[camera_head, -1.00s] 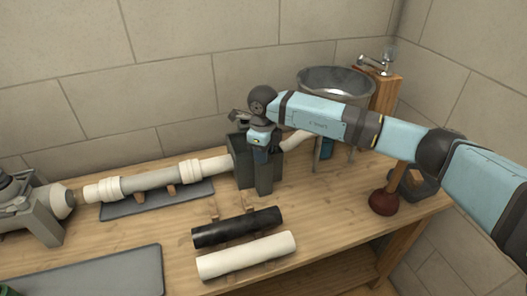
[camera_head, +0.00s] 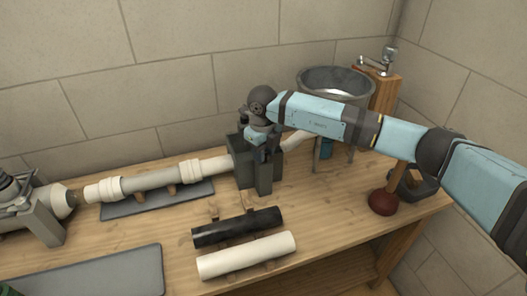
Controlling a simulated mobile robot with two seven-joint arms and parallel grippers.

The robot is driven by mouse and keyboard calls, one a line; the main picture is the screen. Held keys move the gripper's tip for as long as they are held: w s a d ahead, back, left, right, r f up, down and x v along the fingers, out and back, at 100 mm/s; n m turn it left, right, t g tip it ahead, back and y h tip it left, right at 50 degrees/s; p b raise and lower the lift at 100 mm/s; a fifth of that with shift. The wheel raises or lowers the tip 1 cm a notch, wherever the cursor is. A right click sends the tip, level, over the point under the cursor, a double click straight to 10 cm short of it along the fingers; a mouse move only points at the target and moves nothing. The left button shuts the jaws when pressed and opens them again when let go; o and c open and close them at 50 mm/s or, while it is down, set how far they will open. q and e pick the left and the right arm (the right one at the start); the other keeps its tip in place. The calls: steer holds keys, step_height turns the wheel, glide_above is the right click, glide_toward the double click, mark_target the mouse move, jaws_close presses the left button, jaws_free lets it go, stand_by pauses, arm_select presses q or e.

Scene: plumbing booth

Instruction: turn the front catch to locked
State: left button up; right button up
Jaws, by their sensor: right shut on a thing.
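The dark grey clamp block (camera_head: 242,166) stands on the bench at the right end of the white and grey pipe run (camera_head: 150,180). My right gripper (camera_head: 261,152) reaches down from above onto the front of this block, and its jaws are shut. The front catch is mostly hidden behind my gripper and wrist, so its exact angle cannot be told. The jaws sit where the catch would be. My left gripper is not in view.
A black pipe (camera_head: 237,227) and a white pipe (camera_head: 246,255) lie in front. A metal bucket (camera_head: 336,84) stands behind right, and a plunger (camera_head: 384,201) stands near the right edge. A grey tray (camera_head: 95,275) lies front left.

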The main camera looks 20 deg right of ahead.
steer(key=o, duration=0.8)
steer(key=shift+o, duration=0.6)
step_height(320, 180, up, 14)
steer(key=shift+a+f, duration=0.1)
